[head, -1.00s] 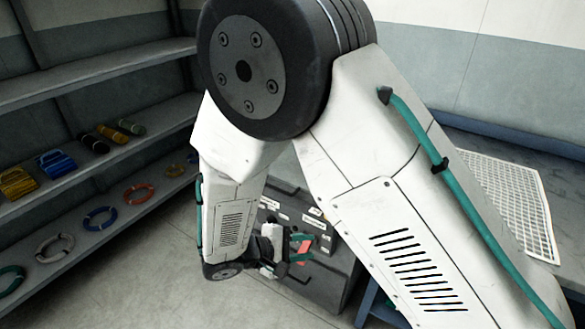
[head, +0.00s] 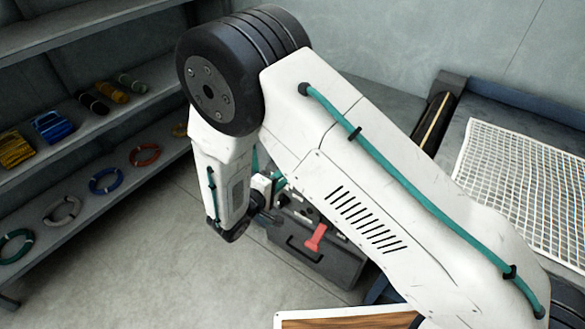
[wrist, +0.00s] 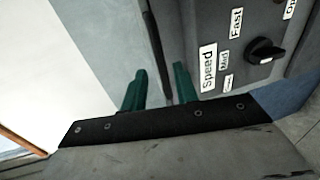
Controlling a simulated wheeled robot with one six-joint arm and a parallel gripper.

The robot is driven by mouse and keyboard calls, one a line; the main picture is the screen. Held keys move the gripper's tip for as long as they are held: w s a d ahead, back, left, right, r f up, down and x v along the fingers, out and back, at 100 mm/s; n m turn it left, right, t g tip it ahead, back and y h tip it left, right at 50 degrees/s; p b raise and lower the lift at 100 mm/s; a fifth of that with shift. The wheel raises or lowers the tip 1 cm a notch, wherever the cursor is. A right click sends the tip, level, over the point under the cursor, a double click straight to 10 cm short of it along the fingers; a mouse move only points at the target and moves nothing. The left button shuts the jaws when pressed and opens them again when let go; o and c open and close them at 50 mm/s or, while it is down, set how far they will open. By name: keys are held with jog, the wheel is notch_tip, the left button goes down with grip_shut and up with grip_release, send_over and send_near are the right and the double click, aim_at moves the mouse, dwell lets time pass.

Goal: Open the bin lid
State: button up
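No bin lid can be told for sure. A dark grey box (head: 325,262) with a bar handle on its front stands on the floor below my arm in the head view. A red lever (head: 316,238) stands up from its top. In the wrist view, a grey panel (wrist: 262,75) with a black knob and labels such as "Speed" and "Fast" is at the upper right. My gripper's teal fingers (wrist: 158,88) are apart, with a thin dark edge showing between them; I cannot tell its distance. In the head view my forearm partly hides the box and gripper.
Shelves (head: 95,130) with coiled rings and bundles of twine run along the left. A table (head: 470,115) with a white net (head: 530,180) stands at the right. A wood-topped surface (head: 345,320) is at the bottom edge. The floor (head: 170,260) at left centre is clear.

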jog(key=x, duration=0.6)
jog(key=shift+w+d, duration=0.2)
grip_shut()
